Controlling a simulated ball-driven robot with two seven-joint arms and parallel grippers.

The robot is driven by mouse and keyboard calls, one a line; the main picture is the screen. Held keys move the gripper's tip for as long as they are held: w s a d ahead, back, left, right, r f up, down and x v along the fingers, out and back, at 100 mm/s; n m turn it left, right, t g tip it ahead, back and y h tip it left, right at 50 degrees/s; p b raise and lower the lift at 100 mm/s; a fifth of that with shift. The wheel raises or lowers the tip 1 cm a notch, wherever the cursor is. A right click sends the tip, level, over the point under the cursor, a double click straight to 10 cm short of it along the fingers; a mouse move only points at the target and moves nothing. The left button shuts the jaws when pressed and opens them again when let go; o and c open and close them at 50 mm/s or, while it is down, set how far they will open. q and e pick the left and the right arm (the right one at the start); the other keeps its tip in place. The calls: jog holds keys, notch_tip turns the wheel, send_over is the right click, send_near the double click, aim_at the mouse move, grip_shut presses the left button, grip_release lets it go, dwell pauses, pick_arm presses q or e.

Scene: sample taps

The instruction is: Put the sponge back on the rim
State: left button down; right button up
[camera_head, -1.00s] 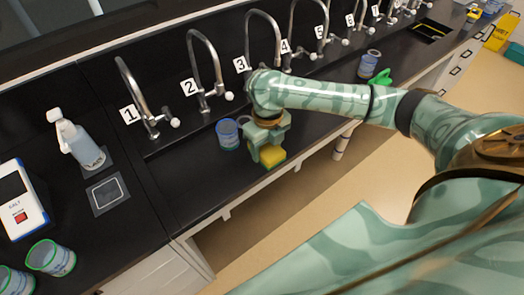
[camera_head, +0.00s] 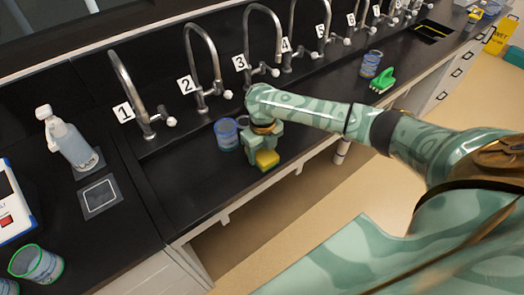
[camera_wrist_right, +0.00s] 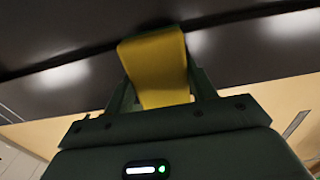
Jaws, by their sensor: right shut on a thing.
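The yellow sponge (camera_head: 267,159) is at the tip of my right gripper (camera_head: 263,149), near the front rim (camera_head: 245,186) of the black sink counter. In the right wrist view the sponge (camera_wrist_right: 158,66) sits between the two fingers of the right gripper (camera_wrist_right: 162,95), which is shut on it. The dark counter edge shows behind the sponge there. I cannot tell whether the sponge touches the rim. My left gripper is not in view.
A blue-rimmed cup (camera_head: 227,134) stands just left of the right gripper. Numbered curved taps (camera_head: 205,70) line the back. A wash bottle (camera_head: 70,140) stands at left.

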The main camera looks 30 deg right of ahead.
aim_at(262, 151)
jog(key=o, duration=0.9)
jog(key=shift+f, duration=0.1)
jog(key=shift+r+p, duration=2.05)
jog(key=shift+r, duration=4.1)
